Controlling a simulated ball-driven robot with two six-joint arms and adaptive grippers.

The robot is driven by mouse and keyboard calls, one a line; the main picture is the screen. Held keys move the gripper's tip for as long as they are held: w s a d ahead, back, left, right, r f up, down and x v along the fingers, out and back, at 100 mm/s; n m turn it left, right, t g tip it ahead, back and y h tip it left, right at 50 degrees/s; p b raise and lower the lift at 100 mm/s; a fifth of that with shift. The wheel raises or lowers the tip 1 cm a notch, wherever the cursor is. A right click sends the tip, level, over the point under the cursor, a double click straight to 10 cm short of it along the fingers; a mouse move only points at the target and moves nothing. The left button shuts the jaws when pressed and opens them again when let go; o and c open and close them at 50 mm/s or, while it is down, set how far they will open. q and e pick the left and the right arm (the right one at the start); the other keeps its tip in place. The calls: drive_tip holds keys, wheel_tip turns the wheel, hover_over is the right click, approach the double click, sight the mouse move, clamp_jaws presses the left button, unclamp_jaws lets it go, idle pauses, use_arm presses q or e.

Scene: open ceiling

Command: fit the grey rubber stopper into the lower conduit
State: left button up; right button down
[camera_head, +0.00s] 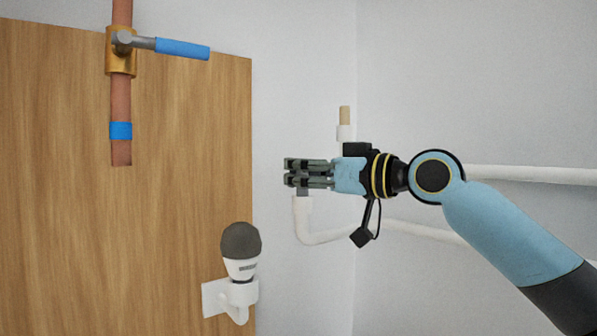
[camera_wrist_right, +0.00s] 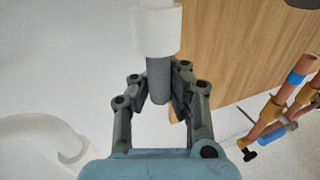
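My right gripper (camera_head: 291,172) is at the open upper end of the lower conduit (camera_head: 303,222), a white pipe that bends up in an elbow. The grey rubber stopper (camera_wrist_right: 158,82) stands between the fingers of my right gripper (camera_wrist_right: 160,85) in the right wrist view, and the fingers look closed on it. Its far end meets the white conduit mouth (camera_wrist_right: 157,30), in line with it. I cannot tell how deep it sits. In the head view the fingers hide most of the stopper. My left gripper is out of view.
A tan plug (camera_head: 345,115) stands in the upper white conduit (camera_head: 344,133) behind my right gripper. A grey-topped white lamp (camera_head: 241,252) is mounted on the wooden board (camera_head: 190,180). A copper pipe (camera_head: 121,100) with a blue-handled valve (camera_head: 182,48) is at the upper left.

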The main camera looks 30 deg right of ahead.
drive_tip(key=shift+f+b, duration=0.8)
drive_tip(key=shift+f, duration=0.2)
drive_tip(key=c, duration=1.4)
unclamp_jaws()
drive_tip(key=shift+d, duration=0.1)
drive_tip(key=shift+f, duration=0.1)
wheel_tip(320, 180, up, 10)
drive_tip(key=shift+r, duration=0.2)
